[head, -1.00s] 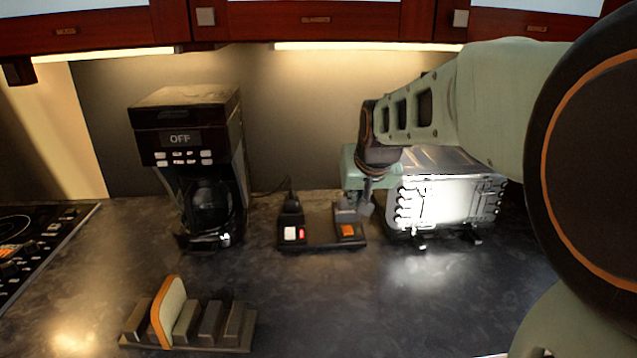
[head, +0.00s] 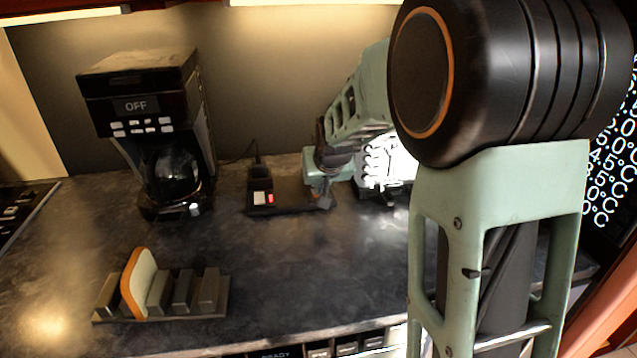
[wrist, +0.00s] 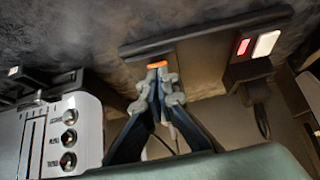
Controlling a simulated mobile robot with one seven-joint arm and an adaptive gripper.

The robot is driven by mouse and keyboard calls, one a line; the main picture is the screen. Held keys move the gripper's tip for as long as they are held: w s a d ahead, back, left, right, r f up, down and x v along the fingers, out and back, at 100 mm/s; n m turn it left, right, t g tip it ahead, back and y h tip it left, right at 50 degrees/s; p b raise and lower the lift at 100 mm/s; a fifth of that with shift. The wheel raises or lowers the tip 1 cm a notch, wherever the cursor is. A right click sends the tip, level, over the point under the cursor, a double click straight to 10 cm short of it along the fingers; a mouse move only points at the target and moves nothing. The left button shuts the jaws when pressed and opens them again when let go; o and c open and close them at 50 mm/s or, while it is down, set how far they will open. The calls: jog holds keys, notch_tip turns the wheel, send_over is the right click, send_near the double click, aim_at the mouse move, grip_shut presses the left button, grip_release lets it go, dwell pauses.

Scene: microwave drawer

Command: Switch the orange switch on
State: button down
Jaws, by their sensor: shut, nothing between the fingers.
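The orange switch (wrist: 158,64) sits on a dark switch board (wrist: 205,42) in the wrist view. Only a thin orange strip of it shows, right at my fingertips. My gripper (wrist: 157,74) is shut and empty, its tips at the switch and seemingly touching it. In the head view my gripper (head: 323,201) is low over the right end of the same board (head: 285,207) and hides the orange switch. The switch's on or off position cannot be told.
The board's other end has a white switch (wrist: 266,43) and a red light (wrist: 243,47). A shiny toaster (head: 378,167) stands close right of my gripper. A coffee maker (head: 140,95) reading OFF stands left. A rack (head: 215,312) holding bread (head: 138,283) is in front.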

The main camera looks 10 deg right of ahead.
jog(key=shift+s+f+b, duration=0.15)
jog(key=shift+f+b, duration=0.55)
jog(key=shift+b, duration=0.2)
jog(key=shift+r, duration=0.2)
jog(key=shift+r+p, duration=0.5)
jog(key=shift+r, duration=0.35)
jog(key=shift+r, duration=0.1)
jog(key=shift+r+p, duration=0.3)
jog(key=p+v, duration=0.4)
jog(key=v, duration=0.8)
jog(key=shift+s, duration=0.5)
